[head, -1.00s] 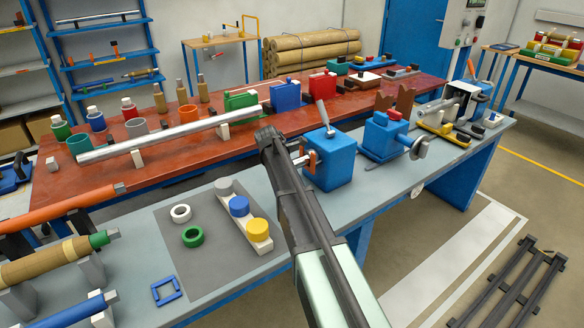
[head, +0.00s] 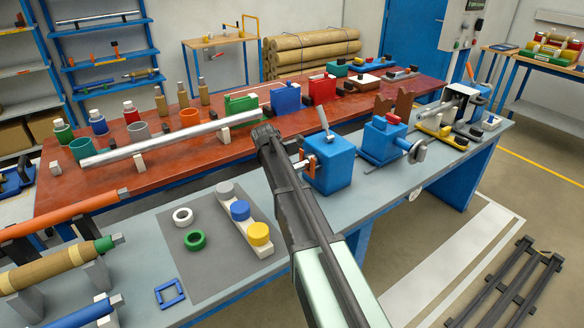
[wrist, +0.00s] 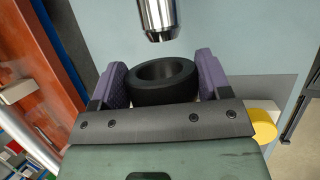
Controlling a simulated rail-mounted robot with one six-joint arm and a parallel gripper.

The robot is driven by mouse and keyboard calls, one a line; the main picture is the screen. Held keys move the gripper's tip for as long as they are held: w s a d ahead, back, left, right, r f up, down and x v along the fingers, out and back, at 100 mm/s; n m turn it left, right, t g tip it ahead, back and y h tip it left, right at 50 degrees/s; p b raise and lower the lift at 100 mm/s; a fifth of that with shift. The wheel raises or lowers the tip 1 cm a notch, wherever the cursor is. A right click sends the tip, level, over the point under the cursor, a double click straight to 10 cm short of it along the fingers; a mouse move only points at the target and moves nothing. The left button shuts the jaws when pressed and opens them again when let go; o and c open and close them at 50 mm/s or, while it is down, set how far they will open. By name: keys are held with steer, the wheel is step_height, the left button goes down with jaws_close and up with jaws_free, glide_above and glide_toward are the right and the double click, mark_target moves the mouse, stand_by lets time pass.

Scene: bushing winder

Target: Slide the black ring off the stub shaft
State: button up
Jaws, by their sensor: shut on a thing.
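My gripper (wrist: 158,85) is shut on the black ring (wrist: 165,90), with a purple pad on each side of it. The ring's open bore shows in the wrist view. The bright metal stub shaft (wrist: 157,18) points toward the ring from the top of that view. A gap shows between the shaft's tapered end and the ring, so the ring looks clear of the shaft. In the head view my gripper (head: 264,135) is beside the blue headstock block (head: 329,165), left of it.
A white ring (head: 183,216) and a green ring (head: 195,240) lie on the grey mat (head: 208,268). A white holder with grey, blue and yellow caps (head: 259,234) stands beside them. A long metal bar (head: 175,136) lies behind, on the red bench.

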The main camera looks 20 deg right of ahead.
steer(key=shift+r+p, duration=2.2)
steer(key=shift+r, duration=0.3)
steer(key=shift+f, duration=0.1)
